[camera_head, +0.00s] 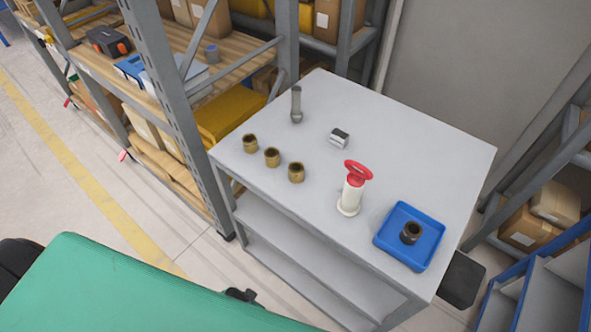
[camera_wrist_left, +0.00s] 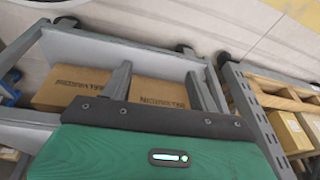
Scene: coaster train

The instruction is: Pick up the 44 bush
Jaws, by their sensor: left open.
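Three brass-coloured bushes stand in a slanting row near the left edge of the grey table (camera_head: 420,150): a left one (camera_head: 250,143), a middle one (camera_head: 272,157) and a right one (camera_head: 296,172). A darker bush (camera_head: 411,232) stands in a blue tray (camera_head: 386,241) at the table's near right. No size mark is legible, so I cannot tell which is the 44 bush. My left gripper (camera_wrist_left: 160,76) is open and empty in the left wrist view, with no bush near it. My right gripper is not in view.
A white-and-red valve-like part (camera_head: 352,188) stands beside the tray. A grey upright part (camera_head: 296,104) and a small grey-black block (camera_head: 339,138) are farther back. Loaded shelving (camera_head: 170,110) stands at left. A cardboard box (camera_wrist_left: 155,115) shows behind my fingers. The table's far right is clear.

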